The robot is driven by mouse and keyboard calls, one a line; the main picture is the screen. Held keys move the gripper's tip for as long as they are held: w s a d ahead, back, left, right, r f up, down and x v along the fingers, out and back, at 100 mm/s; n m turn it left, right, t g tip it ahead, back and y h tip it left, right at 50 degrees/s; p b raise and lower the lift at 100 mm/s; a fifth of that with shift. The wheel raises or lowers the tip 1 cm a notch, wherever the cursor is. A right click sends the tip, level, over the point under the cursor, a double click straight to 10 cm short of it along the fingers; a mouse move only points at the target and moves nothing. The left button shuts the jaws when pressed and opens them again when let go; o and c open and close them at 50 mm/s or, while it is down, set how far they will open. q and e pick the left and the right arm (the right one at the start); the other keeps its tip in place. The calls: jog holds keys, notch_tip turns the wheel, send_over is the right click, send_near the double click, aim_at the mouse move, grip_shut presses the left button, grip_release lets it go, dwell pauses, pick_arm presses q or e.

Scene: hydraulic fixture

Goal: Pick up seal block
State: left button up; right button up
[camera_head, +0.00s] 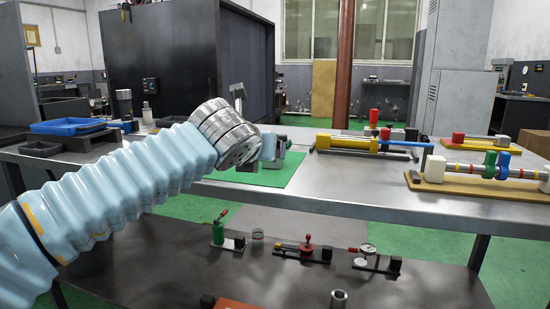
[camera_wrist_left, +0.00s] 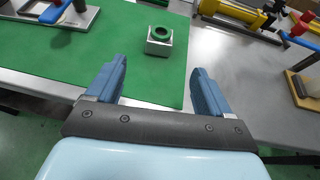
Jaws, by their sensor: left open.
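The seal block, a small silver block with a dark green ring on top (camera_wrist_left: 159,41), sits upright on the green mat (camera_wrist_left: 120,50) in the left wrist view. My left gripper (camera_wrist_left: 160,78) is open and empty, with its two blue fingers apart. The block lies ahead of the fingertips, roughly centred between them and not touching. In the head view my left gripper (camera_head: 273,147) is over the green mat (camera_head: 289,177); I cannot make out the block there. My right gripper is not in view.
A grey-based fixture (camera_wrist_left: 62,14) stands on the mat at the upper left of the wrist view. A yellow cylinder fixture (camera_head: 350,143) and a wooden-based assembly (camera_head: 480,185) stand to the right. Blue trays (camera_head: 68,127) are at the left. Bare tabletop lies right of the mat.

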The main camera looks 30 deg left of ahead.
pick_arm(q)
jog(key=x, duration=1.2)
jog(key=shift+w+a+f+b, duration=0.1)
jog(key=shift+f+b, duration=0.15)
jog(key=shift+b, duration=0.1)
jog(key=shift+c, duration=0.3)
jog(key=c, duration=1.1)
